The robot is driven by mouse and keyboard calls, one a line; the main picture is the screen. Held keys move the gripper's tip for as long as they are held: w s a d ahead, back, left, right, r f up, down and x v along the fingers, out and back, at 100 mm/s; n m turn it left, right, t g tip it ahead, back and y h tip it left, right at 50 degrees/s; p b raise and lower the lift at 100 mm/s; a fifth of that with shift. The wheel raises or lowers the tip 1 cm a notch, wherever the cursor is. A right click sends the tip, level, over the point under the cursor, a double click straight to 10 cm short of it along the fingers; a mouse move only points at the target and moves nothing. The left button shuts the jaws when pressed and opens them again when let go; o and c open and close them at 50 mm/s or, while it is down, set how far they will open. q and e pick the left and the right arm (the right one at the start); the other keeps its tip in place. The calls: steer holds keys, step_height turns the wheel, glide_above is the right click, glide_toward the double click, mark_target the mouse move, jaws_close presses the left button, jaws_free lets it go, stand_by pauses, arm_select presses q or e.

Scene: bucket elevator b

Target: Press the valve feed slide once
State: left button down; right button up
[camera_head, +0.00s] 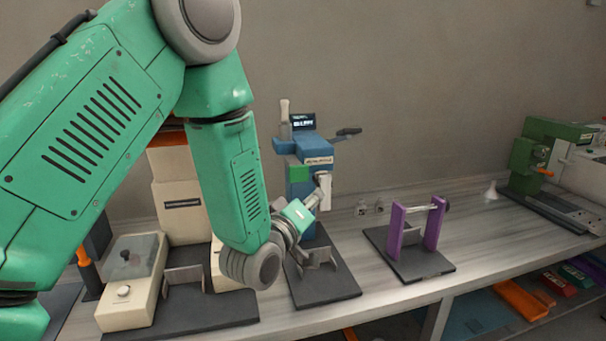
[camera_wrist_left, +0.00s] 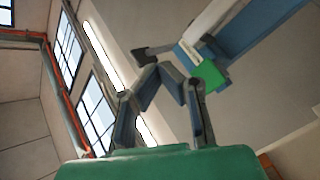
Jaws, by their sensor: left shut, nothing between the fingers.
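A blue upright machine (camera_head: 315,149) with a small dark display on top stands on a dark base plate on the bench. A green block (camera_head: 298,173) is on its front, and a pale label sits beside the block. I cannot tell for certain which part is the valve feed slide. My left gripper (camera_head: 318,194) is at the machine's front, just below and right of the green block. In the left wrist view the fingers of my left gripper (camera_wrist_left: 160,70) come together with nothing between them, close to the green block (camera_wrist_left: 208,73). Contact cannot be told. My right gripper is not in view.
A cream machine (camera_head: 130,282) stands at left, partly behind my left arm. A purple-posted stand (camera_head: 397,230) with a crossbar is to the right. A green and white lathe-like machine (camera_head: 545,160) is at far right. Bench between these two is mostly clear.

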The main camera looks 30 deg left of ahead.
mark_target(300, 174)
arm_select(q)
steer(key=w+a, duration=0.5)
steer(key=a, duration=0.2)
steer(key=shift+w, duration=0.35)
steer(key=shift+w+a, duration=0.1)
steer(key=shift+a, duration=0.1)
stand_by(1.2)
steer(key=shift+w+a, duration=0.1)
steer(key=shift+a, duration=0.05)
steer(key=shift+w+a+r, duration=0.1)
steer(key=shift+w+a, duration=0.75)
steer(key=shift+a, duration=0.1)
stand_by(1.6)
stand_by(0.3)
steer(key=shift+s+d, duration=1.1)
steer(key=shift+d, duration=0.15)
